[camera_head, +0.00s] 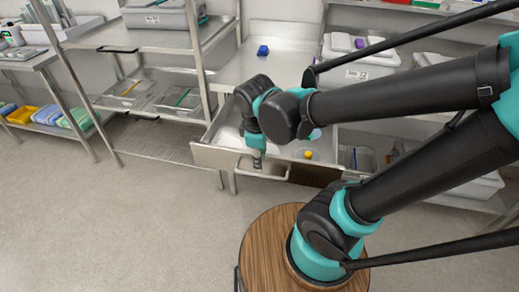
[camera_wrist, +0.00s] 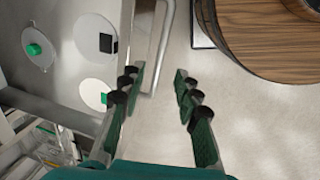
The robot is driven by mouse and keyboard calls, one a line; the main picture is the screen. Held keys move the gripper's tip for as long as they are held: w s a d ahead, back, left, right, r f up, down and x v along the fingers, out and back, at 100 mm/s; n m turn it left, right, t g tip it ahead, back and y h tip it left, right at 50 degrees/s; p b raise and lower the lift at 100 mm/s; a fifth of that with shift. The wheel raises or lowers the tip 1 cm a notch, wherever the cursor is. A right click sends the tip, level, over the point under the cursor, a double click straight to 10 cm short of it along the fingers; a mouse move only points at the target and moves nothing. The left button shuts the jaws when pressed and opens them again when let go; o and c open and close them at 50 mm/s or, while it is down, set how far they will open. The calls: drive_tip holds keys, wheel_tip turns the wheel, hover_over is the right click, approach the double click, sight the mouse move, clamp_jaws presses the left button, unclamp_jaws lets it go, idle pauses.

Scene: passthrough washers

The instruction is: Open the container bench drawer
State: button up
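The container bench drawer (camera_head: 212,157) is a grey metal drawer, pulled out from the bench so that its inside shows. Its bar handle (camera_head: 275,178) is on the front panel, and the handle also shows in the wrist view (camera_wrist: 165,45). My gripper (camera_head: 257,164) points down at the left part of the handle. In the wrist view my gripper (camera_wrist: 157,82) has its fingers apart, with the handle bar between or just beyond the tips; contact cannot be told. My arm hides part of the drawer.
Round pale items with small green and black pieces (camera_wrist: 97,35) lie in the drawer, with a yellow piece (camera_head: 308,154). A wire-shelf rack (camera_head: 150,135) is at left. The floor in front is clear.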

drive_tip(key=shift+s+a+r, duration=0.1)
drive_tip(key=shift+s+r, duration=0.1)
drive_tip(key=shift+r, duration=0.85)
drive_tip(key=shift+s+a+r, duration=0.1)
drive_tip(key=shift+s+r, duration=0.1)
drive_tip(key=shift+r, duration=0.8)
